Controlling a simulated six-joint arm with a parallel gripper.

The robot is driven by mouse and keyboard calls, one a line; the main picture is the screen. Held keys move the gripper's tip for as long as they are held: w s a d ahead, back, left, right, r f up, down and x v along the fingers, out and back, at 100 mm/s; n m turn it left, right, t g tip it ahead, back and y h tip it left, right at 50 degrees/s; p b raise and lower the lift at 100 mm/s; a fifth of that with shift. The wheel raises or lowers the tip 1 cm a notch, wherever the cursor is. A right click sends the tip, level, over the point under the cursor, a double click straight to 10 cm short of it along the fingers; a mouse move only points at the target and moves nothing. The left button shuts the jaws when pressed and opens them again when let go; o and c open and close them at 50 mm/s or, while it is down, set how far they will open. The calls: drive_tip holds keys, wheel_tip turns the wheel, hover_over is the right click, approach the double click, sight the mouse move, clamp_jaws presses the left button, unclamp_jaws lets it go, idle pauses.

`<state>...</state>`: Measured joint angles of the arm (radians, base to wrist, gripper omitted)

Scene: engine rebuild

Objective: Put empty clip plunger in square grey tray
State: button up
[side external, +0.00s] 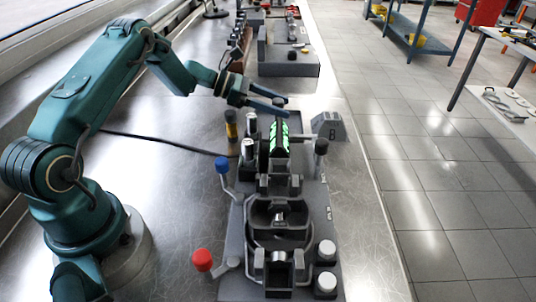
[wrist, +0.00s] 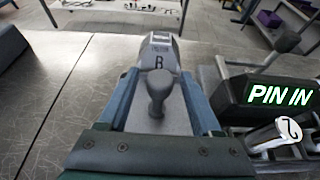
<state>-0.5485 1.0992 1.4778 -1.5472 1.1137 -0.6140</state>
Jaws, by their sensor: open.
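My gripper (side external: 284,106) is open above the far end of the grey fixture, and its fingers point right. In the wrist view my gripper (wrist: 163,92) has a finger on each side of a grey, rounded knob on a short stem (wrist: 157,88). This may be the clip plunger, but I cannot be sure. The knob appears between or just beyond the fingers, with no clear contact. Behind it is a grey block marked B (wrist: 158,50), which also shows in the side view (side external: 329,127). I cannot pick out the square grey tray with certainty.
A black box with a green "PIN IN" display (wrist: 278,96) stands close right of the gripper. A silver cylinder marked 2 (wrist: 277,134) is below it. The fixture (side external: 235,270) carries a blue-knobbed lever (side external: 222,166) and a red-knobbed lever (side external: 203,260).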

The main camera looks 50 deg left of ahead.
drive_tip(key=v, duration=1.1)
drive_tip(key=s+d+r+m+g+y, duration=0.1)
drive_tip(key=s+d+r+m+g, duration=0.25)
drive_tip(key=d+m, duration=0.3)
drive_tip(key=s+d+r+m+g+y, duration=0.1)
drive_tip(key=s+d+r+m+g, duration=0.3)
drive_tip(key=d, duration=0.3)
drive_tip(key=s+d+m+t+y, duration=0.3)
drive_tip(key=s+m+y, duration=0.4)
drive_tip(key=s+m, duration=0.8)
drive_tip(key=shift+f+m+t, duration=0.35)
drive_tip(key=shift+f+m, duration=0.05)
drive_tip(key=shift+m, duration=0.35)
